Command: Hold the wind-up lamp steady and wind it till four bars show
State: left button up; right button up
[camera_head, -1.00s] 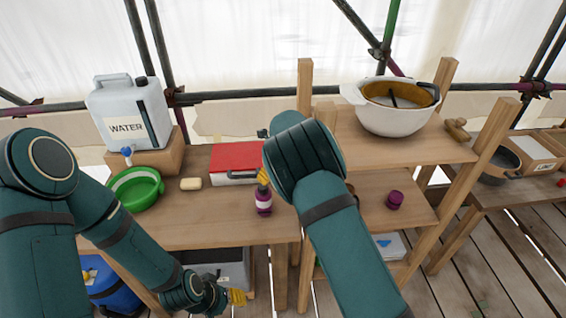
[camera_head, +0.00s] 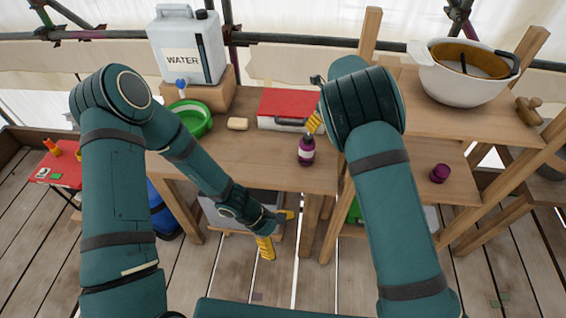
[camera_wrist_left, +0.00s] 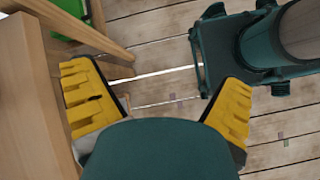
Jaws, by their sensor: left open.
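I cannot make out a wind-up lamp for certain. A purple bottle-shaped thing with a pale band (camera_head: 306,151) stands upright on the wooden workbench (camera_head: 262,165). A small dark purple round thing (camera_head: 440,173) sits on the lower shelf at the right. My left gripper (camera_head: 276,234) is below the bench's front edge, its yellow fingers spread and empty. In the left wrist view its open fingers (camera_wrist_left: 158,88) show above the floor planks, beside the wooden legs. My right gripper (camera_head: 314,122) is by the top of the purple bottle-shaped thing. My arm hides most of it, so its grip cannot be seen.
A water container (camera_head: 203,52), a green basin (camera_head: 190,118), a pale block (camera_head: 238,124) and a red-lidded box (camera_head: 288,104) are on the bench. A white pot (camera_head: 450,88) stands on the upper right shelf. A red table (camera_head: 58,172) is at the left.

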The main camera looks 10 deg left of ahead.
pick_arm(q)
jog(key=w+d+r+n+t+h, duration=0.25)
jog(key=w+n+t, duration=0.25)
jog(key=w+n, duration=0.45)
jog(key=n+t+y, duration=0.3)
jog(key=n+t, duration=0.3)
jog(key=t, duration=0.1)
send_near(302, 153)
jog(key=x, duration=1.2)
jog(key=shift+w+d+f, duration=0.2)
jog(key=shift+w, duration=0.1)
